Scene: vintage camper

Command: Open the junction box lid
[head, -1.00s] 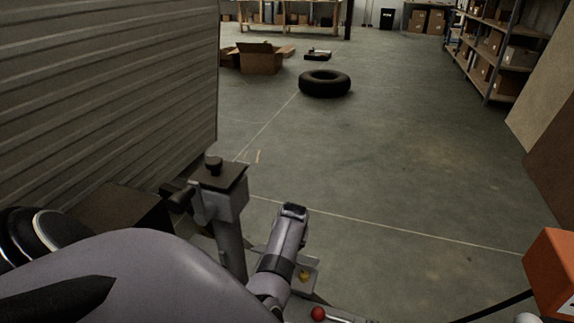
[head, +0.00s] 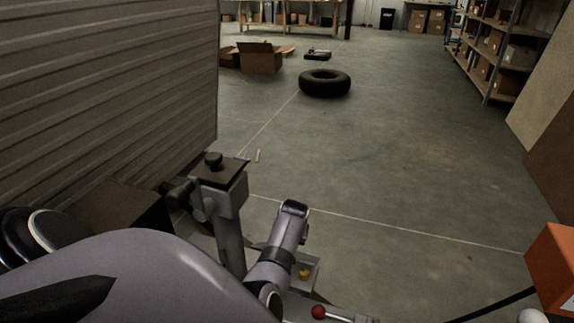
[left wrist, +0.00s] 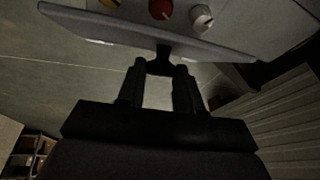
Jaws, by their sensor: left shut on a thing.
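In the left wrist view a pale grey panel (left wrist: 215,43) crosses the top, with yellow, red and grey knobs along it. I cannot tell whether this panel is the junction box lid. A small dark tab (left wrist: 162,50) hangs from its near edge. My left gripper (left wrist: 160,70) is shut on this dark tab, its two black fingers on either side. My right gripper is in neither current view.
A grey post with a dark square top (head: 220,180) stands beside the ribbed camper wall (head: 110,80). An orange box (head: 552,270) is at right. A tire (head: 325,83) lies on open floor.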

